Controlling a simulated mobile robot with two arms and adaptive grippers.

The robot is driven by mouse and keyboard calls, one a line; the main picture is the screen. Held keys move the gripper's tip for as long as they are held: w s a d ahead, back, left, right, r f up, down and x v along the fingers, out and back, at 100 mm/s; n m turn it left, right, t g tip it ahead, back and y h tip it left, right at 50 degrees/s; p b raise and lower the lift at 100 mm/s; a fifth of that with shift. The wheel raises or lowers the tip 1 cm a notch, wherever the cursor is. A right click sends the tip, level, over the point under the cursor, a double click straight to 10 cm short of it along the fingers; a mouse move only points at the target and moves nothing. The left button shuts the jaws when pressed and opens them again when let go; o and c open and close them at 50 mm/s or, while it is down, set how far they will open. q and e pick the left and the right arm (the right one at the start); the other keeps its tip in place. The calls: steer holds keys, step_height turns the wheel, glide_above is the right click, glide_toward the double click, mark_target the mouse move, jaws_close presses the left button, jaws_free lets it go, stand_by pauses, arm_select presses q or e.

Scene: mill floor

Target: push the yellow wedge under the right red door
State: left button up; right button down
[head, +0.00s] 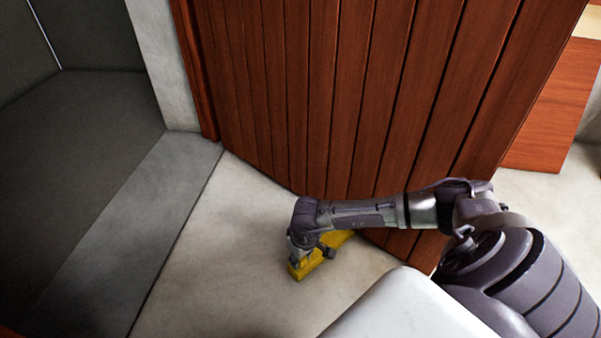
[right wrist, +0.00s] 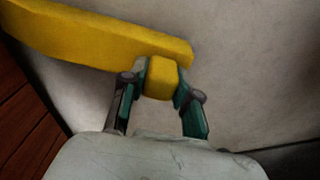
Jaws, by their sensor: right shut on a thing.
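The yellow wedge (head: 312,262) lies on the pale floor in front of the red plank door (head: 340,95), close to its bottom edge. In the right wrist view the wedge (right wrist: 95,36) is long, with a short block at one end. My right gripper (head: 308,256) is down at floor level and shut on that end block; its fingers (right wrist: 160,80) sit on both sides of it. The arm hides part of the wedge and of the door's lower edge, so I cannot tell whether the tip is under the door. My left gripper is not in view.
A pale wall edge (head: 163,65) stands left of the door. A grey floor strip (head: 165,205) and a dark recess (head: 80,130) lie further left. A reddish wooden panel (head: 552,115) stands at the right. The floor left of the wedge is clear.

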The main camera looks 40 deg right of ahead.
steer(key=shift+w+d, duration=0.15)
steer(key=shift+d, duration=0.65)
stand_by(0.7)
steer(key=c, duration=0.8)
jaws_free()
steer(key=shift+o, duration=0.2)
